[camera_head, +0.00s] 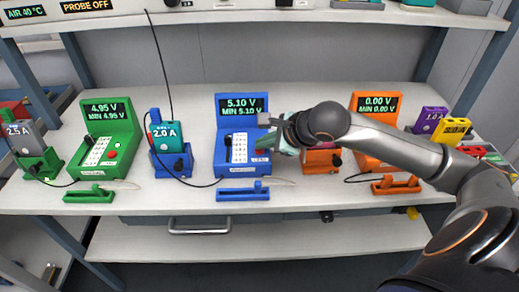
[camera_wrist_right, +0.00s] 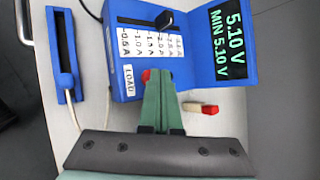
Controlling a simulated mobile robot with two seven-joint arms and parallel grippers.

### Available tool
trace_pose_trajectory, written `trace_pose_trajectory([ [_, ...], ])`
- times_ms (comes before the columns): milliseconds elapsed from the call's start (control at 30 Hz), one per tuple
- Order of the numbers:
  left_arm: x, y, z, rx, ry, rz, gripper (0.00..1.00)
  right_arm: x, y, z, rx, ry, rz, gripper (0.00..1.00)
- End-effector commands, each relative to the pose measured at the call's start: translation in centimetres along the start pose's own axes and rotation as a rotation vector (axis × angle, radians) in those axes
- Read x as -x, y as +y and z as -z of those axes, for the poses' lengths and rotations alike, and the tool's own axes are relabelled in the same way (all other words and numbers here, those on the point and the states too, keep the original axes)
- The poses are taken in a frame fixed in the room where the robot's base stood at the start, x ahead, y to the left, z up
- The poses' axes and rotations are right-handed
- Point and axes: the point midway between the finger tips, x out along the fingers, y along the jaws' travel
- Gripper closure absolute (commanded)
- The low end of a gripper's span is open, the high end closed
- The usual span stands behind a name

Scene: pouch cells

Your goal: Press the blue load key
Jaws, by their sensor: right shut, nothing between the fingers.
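The blue tester (camera_head: 228,148) stands mid-bench, its display reading 5.10 V, MIN 5.10 V. It also shows in the right wrist view (camera_wrist_right: 125,60), with a column of white current labels and a white LOAD label (camera_wrist_right: 130,82). A red button (camera_wrist_right: 146,75) sits beside that label, partly hidden by my fingertips. My right gripper (camera_head: 266,142) reaches in from the right at the tester's front panel. Its green fingers (camera_wrist_right: 159,78) are shut together and empty, their tips over or beside the red button. Whether they touch it, I cannot tell. My left gripper is not in view.
A green tester (camera_head: 120,155) stands left and an orange tester (camera_head: 375,120) right. A teal 2.0 A cell (camera_head: 165,137) stands in a blue holder. A blue lever switch (camera_head: 240,194) lies in front. A red-and-white piece (camera_wrist_right: 202,108) lies beside the blue tester.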

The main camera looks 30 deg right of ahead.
Motion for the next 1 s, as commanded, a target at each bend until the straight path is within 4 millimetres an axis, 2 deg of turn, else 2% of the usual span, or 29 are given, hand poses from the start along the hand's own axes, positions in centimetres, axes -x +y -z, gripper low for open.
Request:
trace_pose_trajectory([
  [433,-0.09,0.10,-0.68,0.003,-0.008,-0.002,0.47,-0.21,0.17,0.20,0.000,0.002,-0.001,1.00],
  [1000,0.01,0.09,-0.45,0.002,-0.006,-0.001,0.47,0.60,-0.42,-0.39,0.000,0.001,-0.001,1.00],
])
